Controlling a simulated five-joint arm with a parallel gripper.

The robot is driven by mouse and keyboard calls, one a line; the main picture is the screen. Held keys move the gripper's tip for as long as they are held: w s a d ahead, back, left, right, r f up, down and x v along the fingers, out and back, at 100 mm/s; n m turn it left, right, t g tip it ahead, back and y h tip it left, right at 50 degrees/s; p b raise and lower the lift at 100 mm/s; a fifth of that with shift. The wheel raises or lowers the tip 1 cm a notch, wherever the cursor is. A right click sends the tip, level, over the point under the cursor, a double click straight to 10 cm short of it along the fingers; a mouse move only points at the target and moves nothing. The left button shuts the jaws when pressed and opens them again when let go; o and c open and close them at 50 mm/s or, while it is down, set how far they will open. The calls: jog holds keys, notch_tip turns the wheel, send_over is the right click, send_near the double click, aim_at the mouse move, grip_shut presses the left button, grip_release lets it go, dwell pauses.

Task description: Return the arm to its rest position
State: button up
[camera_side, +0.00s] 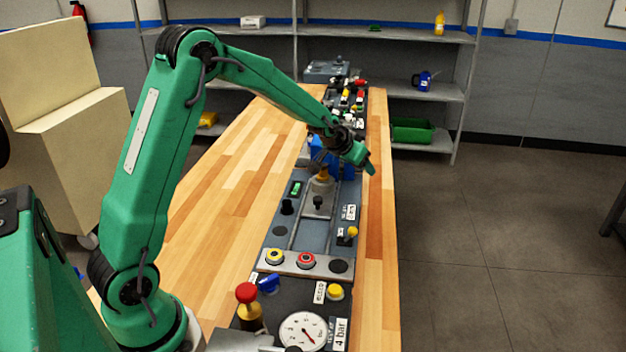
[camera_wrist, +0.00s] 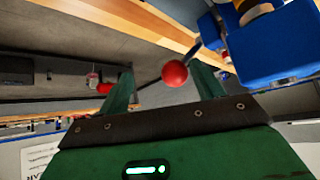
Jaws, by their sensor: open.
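My gripper (camera_side: 362,160) is at the end of my green arm, which reaches out over the bench. It is beside and slightly above a blue block (camera_side: 348,172) on the stands. In the wrist view, the two green fingers of my gripper (camera_wrist: 166,82) are spread apart. A red ball knob (camera_wrist: 175,73) on a dark rod shows in the gap between them, with a large blue body (camera_wrist: 278,45) at right. I cannot tell how far the knob lies beyond the fingertips. I see nothing gripped.
The wooden bench (camera_side: 225,165) is clear on its left side. Turbine stands run along its right side, with a red-capped valve (camera_side: 247,293), a pressure gauge (camera_side: 302,331) and buttons (camera_side: 306,260) in front. Shelves (camera_side: 385,35) stand behind. Open floor (camera_side: 500,230) lies at right.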

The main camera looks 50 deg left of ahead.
jog(key=shift+s+r, duration=0.1)
jog(key=s+d+r+g, duration=0.1)
jog(key=s+d+r, duration=0.25)
jog(key=s, duration=0.45)
jog(key=s+d+r+m+h, duration=0.1)
jog(key=s+d+r, duration=0.2)
jog(key=s+r, duration=0.35)
jog(key=s+d+r+g, duration=0.15)
jog(key=s+d, duration=0.25)
jog(key=s, duration=0.6)
jog(key=s+d, duration=0.1)
jog(key=s, duration=1)
jog(key=shift+d+f+m+h, duration=0.2)
jog(key=shift+f+m+h, duration=0.1)
jog(key=shift+h, duration=0.1)
